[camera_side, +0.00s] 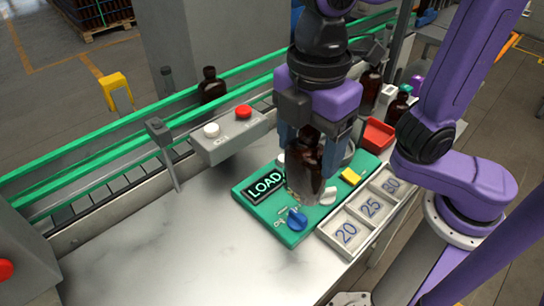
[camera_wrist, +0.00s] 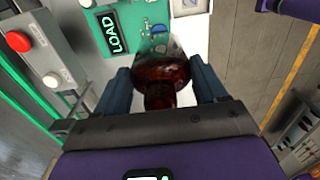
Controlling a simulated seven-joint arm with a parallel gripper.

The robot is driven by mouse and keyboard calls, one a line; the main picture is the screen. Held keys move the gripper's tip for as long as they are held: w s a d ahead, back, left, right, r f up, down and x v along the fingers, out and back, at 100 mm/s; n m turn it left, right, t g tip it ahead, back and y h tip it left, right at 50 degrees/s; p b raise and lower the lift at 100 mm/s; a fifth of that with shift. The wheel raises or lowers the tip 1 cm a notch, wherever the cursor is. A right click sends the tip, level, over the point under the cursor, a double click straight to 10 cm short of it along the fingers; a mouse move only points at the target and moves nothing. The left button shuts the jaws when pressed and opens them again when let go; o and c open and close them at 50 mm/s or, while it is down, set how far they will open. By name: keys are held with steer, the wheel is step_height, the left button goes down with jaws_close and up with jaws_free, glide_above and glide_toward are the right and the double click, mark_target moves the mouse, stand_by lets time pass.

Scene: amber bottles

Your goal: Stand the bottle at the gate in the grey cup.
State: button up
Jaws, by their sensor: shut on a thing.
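My gripper (camera_side: 318,150) is shut on a dark amber bottle (camera_side: 308,165) and holds it over the green LOAD board (camera_side: 250,191). The bottle looks roughly upright, neck up, and its lower end looks clear. In the wrist view the same bottle (camera_wrist: 160,75) sits between the two blue fingers of my gripper (camera_wrist: 163,92). I cannot tell whether its base touches anything. I cannot clearly make out the grey cup; a grey curved edge shows just behind my gripper in the side view. Another amber bottle (camera_side: 211,86) stands at the conveyor.
A button box (camera_side: 229,136) with white and red buttons stands left of the board. Right of the board are a tray (camera_side: 347,233) marked 20, 25 and 30 and a red bin (camera_side: 378,136). More amber bottles (camera_side: 370,90) stand behind. The front-left table is clear.

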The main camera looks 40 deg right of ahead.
steer(key=w+d+m, duration=0.3)
steer(key=d+m, duration=0.2)
steer(key=d, duration=0.4)
steer(key=w+d+m, duration=0.4)
steer(key=d, duration=0.6)
step_height(320, 180, down, 8)
steer(key=shift+a+r, duration=0.15)
steer(key=shift+a, duration=0.05)
steer(key=shift+s, duration=0.1)
steer(key=o, duration=1.2)
steer(key=shift+o, duration=0.2)
step_height(320, 180, up, 12)
